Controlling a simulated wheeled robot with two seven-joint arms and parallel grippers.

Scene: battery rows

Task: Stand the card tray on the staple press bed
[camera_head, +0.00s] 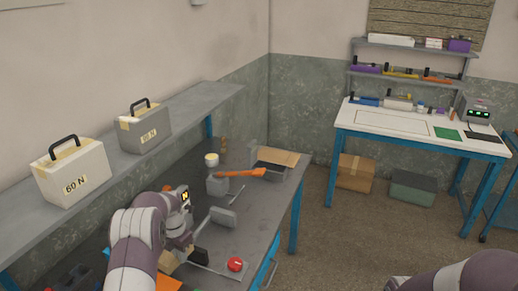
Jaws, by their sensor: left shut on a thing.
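My left gripper (194,252) reaches down over the near part of the grey workbench (262,207). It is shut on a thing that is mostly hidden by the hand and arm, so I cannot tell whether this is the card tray. A small tan piece (168,262) shows beside the hand. A grey plate-like part (223,217) and a red button (235,264) on a flat base are just right of the gripper. They may belong to the staple press, but I cannot tell. My right gripper is out of view; only its arm shows at bottom right.
A device with an orange lever (240,172) stands farther back on the bench, near an open box (273,168). A white table (390,128) stands at the back right.

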